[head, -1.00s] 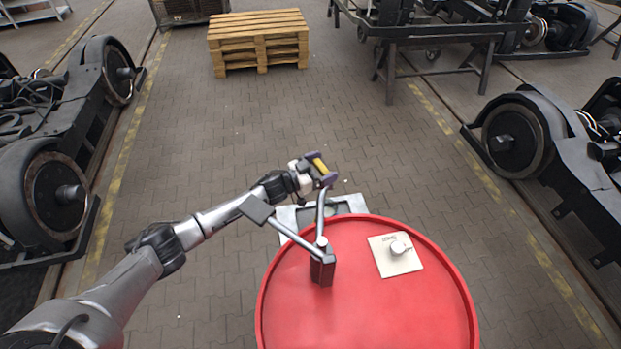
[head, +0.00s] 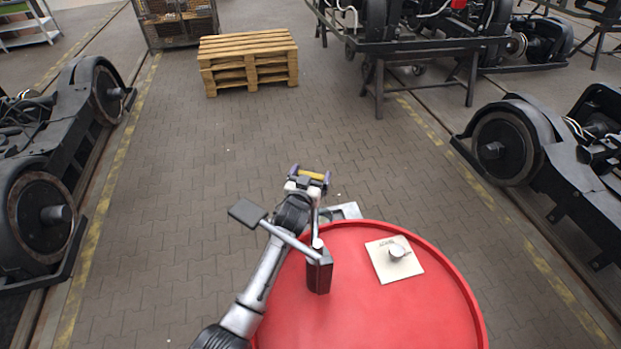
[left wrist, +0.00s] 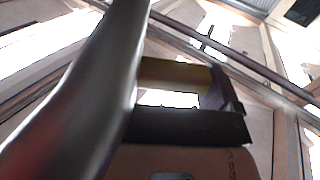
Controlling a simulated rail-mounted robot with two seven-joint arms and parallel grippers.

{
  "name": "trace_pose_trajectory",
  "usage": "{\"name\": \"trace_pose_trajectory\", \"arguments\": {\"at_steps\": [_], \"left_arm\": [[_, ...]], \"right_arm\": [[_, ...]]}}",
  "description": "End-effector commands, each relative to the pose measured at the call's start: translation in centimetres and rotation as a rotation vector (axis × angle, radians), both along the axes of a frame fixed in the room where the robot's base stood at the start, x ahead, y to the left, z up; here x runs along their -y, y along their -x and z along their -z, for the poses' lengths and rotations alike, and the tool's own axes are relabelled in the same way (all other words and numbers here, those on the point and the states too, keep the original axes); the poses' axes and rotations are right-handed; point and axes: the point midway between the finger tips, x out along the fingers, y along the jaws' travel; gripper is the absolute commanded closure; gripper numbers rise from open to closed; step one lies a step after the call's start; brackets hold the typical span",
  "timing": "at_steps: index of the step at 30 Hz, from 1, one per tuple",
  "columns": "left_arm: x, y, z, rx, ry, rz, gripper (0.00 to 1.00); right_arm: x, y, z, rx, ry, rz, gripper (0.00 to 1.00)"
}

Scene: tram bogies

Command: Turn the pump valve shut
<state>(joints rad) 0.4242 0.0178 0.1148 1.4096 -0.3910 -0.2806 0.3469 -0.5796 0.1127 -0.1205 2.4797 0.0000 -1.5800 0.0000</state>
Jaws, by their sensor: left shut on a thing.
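A dark hand pump (head: 319,272) stands on the red drum (head: 400,310), with a grey lever ending in a dark grip (head: 247,212). Its grey spout rises beyond the drum's far rim, partly hidden by my arm; a large grey pipe, seemingly the spout, crosses the left wrist view (left wrist: 95,75). My left gripper (head: 308,176) is at the spout's end, its dark fingers shut on a yellow piece (head: 312,175) that looks like the valve handle. The yellow piece also shows between the fingers in the left wrist view (left wrist: 172,74). My right gripper is not in view.
A cream plate with a pale knob-like thing (head: 397,252) lies on the drum. A pale metal piece (head: 346,211) shows behind the far rim. Bogies stand left (head: 45,215) and right (head: 510,145). A wooden pallet (head: 248,60) stands further off; the paving between is clear.

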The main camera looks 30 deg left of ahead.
Motion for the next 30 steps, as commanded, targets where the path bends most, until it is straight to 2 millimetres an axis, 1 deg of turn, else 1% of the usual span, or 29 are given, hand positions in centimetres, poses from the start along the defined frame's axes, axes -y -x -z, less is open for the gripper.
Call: {"name": "trace_pose_trajectory", "arguments": {"at_steps": [1, 6, 20, 21, 24, 30], "left_arm": [[0.04, 0.02, 0.09, 0.002, 0.002, -0.013, 0.52], [0.01, 0.09, 0.00, 0.003, -0.001, -0.040, 0.52], [0.03, 0.10, -0.15, 0.003, -0.004, -0.048, 0.52], [0.03, 0.10, -0.15, 0.003, -0.004, -0.048, 0.09], [0.03, 0.10, -0.15, 0.003, -0.004, -0.048, 0.00], [0.05, 0.11, -0.09, 0.002, -0.003, -0.048, 0.00]], "right_arm": [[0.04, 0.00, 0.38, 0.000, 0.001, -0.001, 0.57], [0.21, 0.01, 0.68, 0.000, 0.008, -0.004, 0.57], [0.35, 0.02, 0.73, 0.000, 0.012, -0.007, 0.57], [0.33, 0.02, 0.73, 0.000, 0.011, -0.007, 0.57], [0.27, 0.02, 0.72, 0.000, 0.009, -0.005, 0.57], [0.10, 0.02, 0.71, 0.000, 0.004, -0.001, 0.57]]}}
